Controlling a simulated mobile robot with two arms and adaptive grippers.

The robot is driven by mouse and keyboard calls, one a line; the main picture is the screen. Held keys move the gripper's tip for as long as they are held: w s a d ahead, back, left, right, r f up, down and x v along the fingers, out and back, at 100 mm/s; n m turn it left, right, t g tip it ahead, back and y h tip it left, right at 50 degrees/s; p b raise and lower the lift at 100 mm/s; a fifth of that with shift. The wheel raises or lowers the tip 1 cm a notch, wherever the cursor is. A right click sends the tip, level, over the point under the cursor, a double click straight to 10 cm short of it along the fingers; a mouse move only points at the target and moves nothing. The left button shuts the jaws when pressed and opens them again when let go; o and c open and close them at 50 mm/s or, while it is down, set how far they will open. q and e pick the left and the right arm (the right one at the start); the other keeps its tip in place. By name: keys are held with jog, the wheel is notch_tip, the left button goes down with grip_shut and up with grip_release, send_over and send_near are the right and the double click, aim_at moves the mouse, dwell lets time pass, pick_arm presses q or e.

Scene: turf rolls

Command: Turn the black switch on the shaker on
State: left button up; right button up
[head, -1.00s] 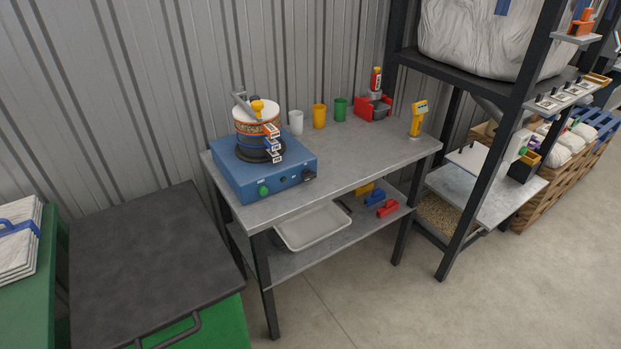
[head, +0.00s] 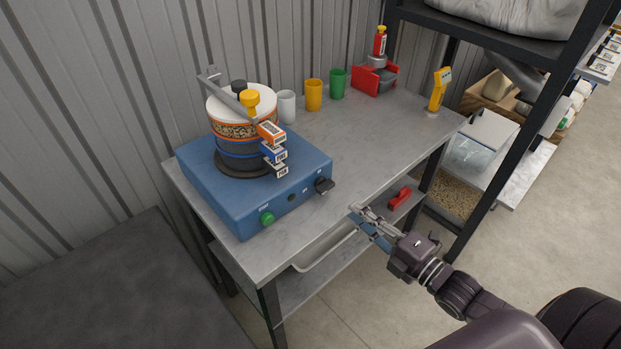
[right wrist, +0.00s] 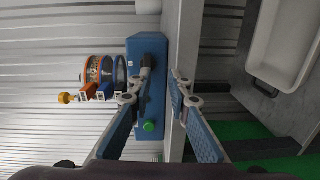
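The shaker is a blue box (head: 245,195) on the workbench, with a clamped stack of sieves (head: 240,125) on top. Its front face carries a green button (head: 267,218), a small dark green round part and, at the right end, the black switch (head: 324,185). In the right wrist view the switch (right wrist: 147,62) shows beyond the left finger. My right gripper (head: 359,215) is to the right of and a little nearer than the switch, apart from it. In the right wrist view the gripper (right wrist: 156,92) has its fingers spread with nothing between them. My left gripper is out of view.
The workbench (head: 350,150) holds white, yellow and green cups (head: 314,95), a red device (head: 375,78) and a yellow handheld instrument (head: 440,90). A lower shelf carries a white tray (head: 325,250) and a red item (head: 400,198). A dark rack post stands at right.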

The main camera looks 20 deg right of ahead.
aim_at(329, 190)
jog(key=shift+n, duration=0.3)
jog(key=w+a, duration=0.1)
jog(key=w, duration=0.1)
jog(key=w+a+r, duration=0.1)
jog(key=w, duration=0.1)
jog(key=w+a+r, duration=0.1)
jog(key=w, duration=0.1)
jog(key=shift+w+p, duration=0.1)
jog(key=shift+p, duration=0.25)
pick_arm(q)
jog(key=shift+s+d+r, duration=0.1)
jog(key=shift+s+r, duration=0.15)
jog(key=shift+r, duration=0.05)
pick_arm(e)
jog(key=shift+w+a+f, duration=0.1)
jog(key=shift+w+a, duration=0.1)
jog(key=shift+w, duration=0.35)
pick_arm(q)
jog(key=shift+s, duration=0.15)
pick_arm(e)
grip_shut()
